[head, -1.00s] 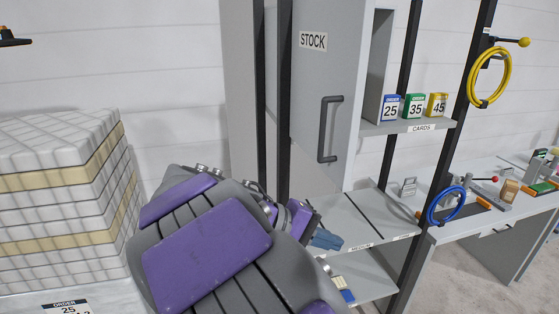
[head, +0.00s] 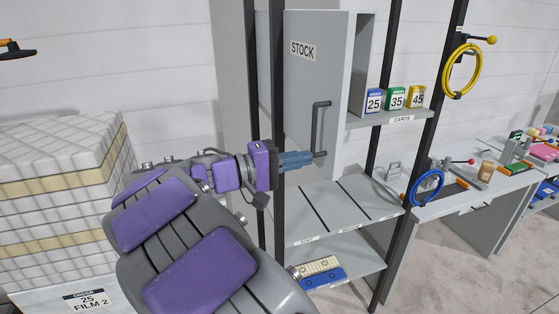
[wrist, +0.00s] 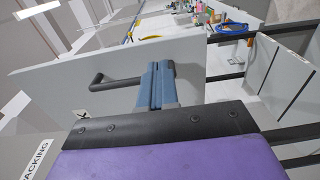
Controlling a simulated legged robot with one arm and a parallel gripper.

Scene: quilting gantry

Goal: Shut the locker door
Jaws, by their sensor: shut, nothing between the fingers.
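The locker door (head: 305,95) is a grey panel labelled STOCK with a dark bar handle (head: 320,130). It appears to stand ajar, its free edge showing on the right; the exact angle is unclear. In the wrist view the door (wrist: 60,90) runs across the left and middle, with its handle (wrist: 98,78) sticking out. My gripper (head: 311,158) has blue fingers, shut and empty, in front of the door at the lower end of the handle. In the wrist view the fingertips (wrist: 158,66) lie beside the handle's end; I cannot tell whether they touch it.
Dark rack posts (head: 278,100) stand left of the door. Below it are divided shelves (head: 335,210). A shelf with numbered cards (head: 396,98) is to the right, near a yellow coil (head: 460,72) and a blue coil (head: 427,188). Quilted stacks (head: 60,190) stand at left.

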